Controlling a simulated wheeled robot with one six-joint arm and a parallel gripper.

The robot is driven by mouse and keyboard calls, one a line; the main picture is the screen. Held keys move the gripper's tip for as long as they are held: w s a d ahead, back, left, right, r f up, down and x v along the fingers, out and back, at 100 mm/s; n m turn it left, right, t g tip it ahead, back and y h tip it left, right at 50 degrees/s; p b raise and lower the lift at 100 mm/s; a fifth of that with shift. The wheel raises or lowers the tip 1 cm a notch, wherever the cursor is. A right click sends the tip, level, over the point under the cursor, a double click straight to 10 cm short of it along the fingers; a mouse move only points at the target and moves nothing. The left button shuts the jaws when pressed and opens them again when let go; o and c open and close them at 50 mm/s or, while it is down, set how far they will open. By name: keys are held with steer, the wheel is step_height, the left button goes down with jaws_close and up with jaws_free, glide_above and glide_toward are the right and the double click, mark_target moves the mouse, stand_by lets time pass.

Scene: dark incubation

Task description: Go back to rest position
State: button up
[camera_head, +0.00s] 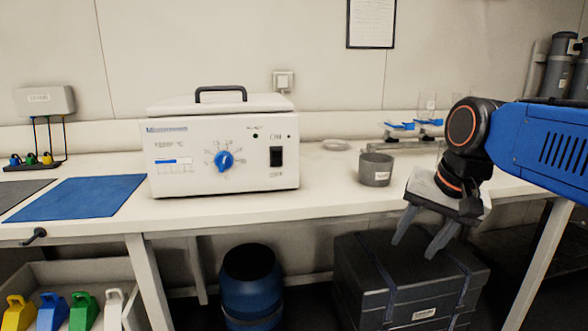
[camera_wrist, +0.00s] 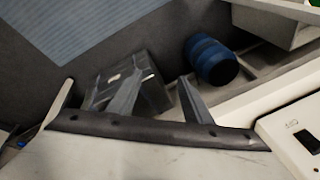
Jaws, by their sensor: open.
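My gripper (camera_head: 420,236) hangs at the right in the head view, in front of the bench edge and above a dark case. Its two grey fingers are spread apart and point downward, with nothing between them. In the wrist view my gripper (camera_wrist: 128,98) is also open and empty, with the dark case (camera_wrist: 150,80) and a blue barrel (camera_wrist: 212,62) below on the floor. My blue and black arm reaches in from the right of the head view.
The white bench (camera_head: 330,190) carries a white incubator (camera_head: 222,150), a grey pot (camera_head: 376,169) close left of my gripper, and a blue mat (camera_head: 78,196). Blue-clamped glassware (camera_head: 412,125) stands behind. A crate with coloured items (camera_head: 85,270) is lower left.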

steer(key=s+d+f+n, duration=0.2)
steer(key=s+f, duration=0.4)
steer(key=f, duration=0.1)
steer(key=s+d+f+n+t+h, duration=0.1)
steer(key=s+d+f+n, duration=0.1)
steer(key=s+f, duration=0.3)
step_height(320, 180, down, 3)
steer(key=shift+s+d+r+n, duration=0.1)
steer(key=shift+s+d+n, duration=0.25)
steer(key=shift+n, duration=0.15)
